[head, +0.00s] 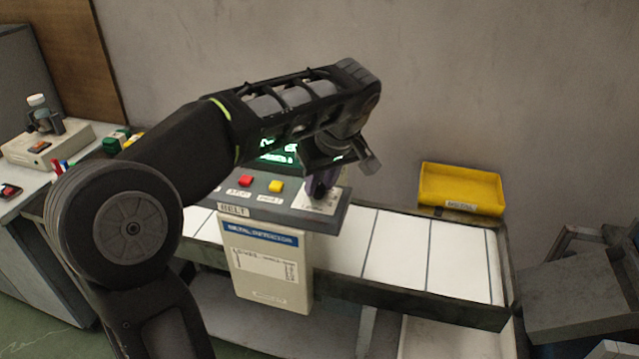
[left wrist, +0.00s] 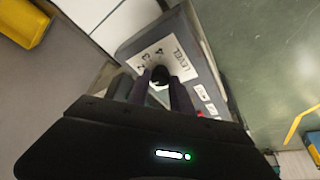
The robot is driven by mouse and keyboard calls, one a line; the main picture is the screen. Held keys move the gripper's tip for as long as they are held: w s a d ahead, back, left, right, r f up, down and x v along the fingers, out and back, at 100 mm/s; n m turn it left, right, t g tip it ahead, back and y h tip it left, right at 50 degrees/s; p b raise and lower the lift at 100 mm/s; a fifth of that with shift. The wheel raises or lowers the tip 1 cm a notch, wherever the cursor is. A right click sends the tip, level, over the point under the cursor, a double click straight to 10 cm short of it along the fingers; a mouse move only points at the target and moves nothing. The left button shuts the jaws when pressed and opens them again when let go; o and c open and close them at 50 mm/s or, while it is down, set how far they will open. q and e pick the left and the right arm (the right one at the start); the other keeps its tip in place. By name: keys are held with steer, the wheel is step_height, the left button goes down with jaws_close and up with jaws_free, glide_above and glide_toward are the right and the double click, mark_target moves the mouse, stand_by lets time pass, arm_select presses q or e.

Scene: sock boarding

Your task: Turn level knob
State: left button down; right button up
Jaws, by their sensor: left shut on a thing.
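The level knob (left wrist: 160,76) is a dark round knob on a white dial plate marked LEVEL (left wrist: 165,55) with numbers, seen in the left wrist view. My left gripper (left wrist: 159,80) is shut on the knob, with one finger on each side of it. Which number the knob points to cannot be told. My right gripper is not in view.
A red button (head: 245,181) and a yellow button (head: 276,186) sit left of the dial, below a green-lit display (head: 278,157). A white conveyor belt (head: 400,250) runs behind the panel. A yellow tray (head: 460,185) stands at the belt's far right side.

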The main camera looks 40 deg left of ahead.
arm_select(q)
steer(key=shift+f, duration=0.1)
stand_by(0.4)
steer(key=c, duration=1.1)
jaws_free()
steer(key=shift+c, duration=0.2)
steer(key=shift+d+r, duration=0.2)
steer(key=shift+r, duration=0.4)
steer(key=p+v, duration=0.5)
steer(key=v, duration=0.1)
steer(key=shift+d+r+p, duration=0.2)
steer(key=shift+r+p, duration=0.1)
steer(key=shift+p, duration=0.1)
